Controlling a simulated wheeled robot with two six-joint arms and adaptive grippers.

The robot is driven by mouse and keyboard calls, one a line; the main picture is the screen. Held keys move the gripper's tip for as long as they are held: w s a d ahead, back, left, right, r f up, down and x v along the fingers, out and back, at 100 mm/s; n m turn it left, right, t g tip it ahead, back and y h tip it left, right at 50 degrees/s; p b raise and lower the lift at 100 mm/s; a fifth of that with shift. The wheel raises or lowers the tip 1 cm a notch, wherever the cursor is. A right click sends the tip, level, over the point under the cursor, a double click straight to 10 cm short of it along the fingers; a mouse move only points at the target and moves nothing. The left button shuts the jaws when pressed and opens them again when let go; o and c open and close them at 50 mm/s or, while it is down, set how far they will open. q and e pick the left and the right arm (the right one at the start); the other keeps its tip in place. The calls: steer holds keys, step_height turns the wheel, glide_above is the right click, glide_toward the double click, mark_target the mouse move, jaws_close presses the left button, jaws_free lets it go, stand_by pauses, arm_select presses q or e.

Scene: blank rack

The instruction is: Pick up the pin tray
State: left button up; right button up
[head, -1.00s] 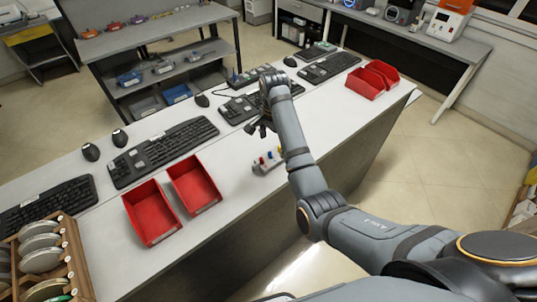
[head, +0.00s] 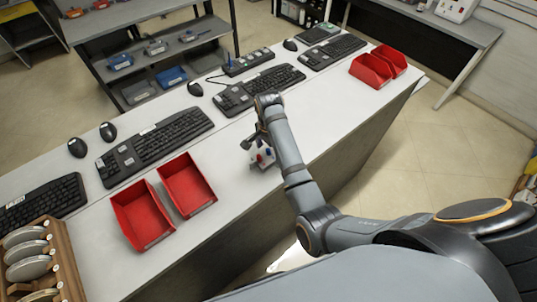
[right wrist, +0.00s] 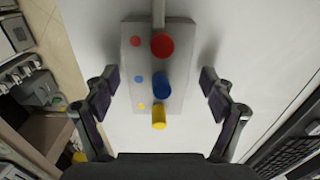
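The pin tray (head: 264,161) is a small grey block on the white table, partly hidden behind my right gripper and arm in the head view. In the right wrist view the pin tray (right wrist: 178,96) shows a red, a blue and a yellow pin, with matching coloured dots beside them. My right gripper (head: 254,143) is over the tray. In the right wrist view my right gripper (right wrist: 158,80) is open, with one finger on each side of the tray and a gap on both sides. My left gripper is not in view.
Two red bins (head: 142,214) (head: 187,183) stand left of the tray, and two more (head: 371,70) (head: 391,59) at the far right end. Keyboards (head: 155,145) and mice line the table's far side. A wooden rack (head: 66,262) holding discs is at lower left.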

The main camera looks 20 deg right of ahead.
steer(key=shift+s+a+r, duration=0.1)
steer(key=shift+s+r, duration=0.05)
steer(key=shift+s, duration=0.15)
steer(key=c, duration=0.5)
steer(key=shift+w, duration=0.1)
steer(key=c, duration=0.6)
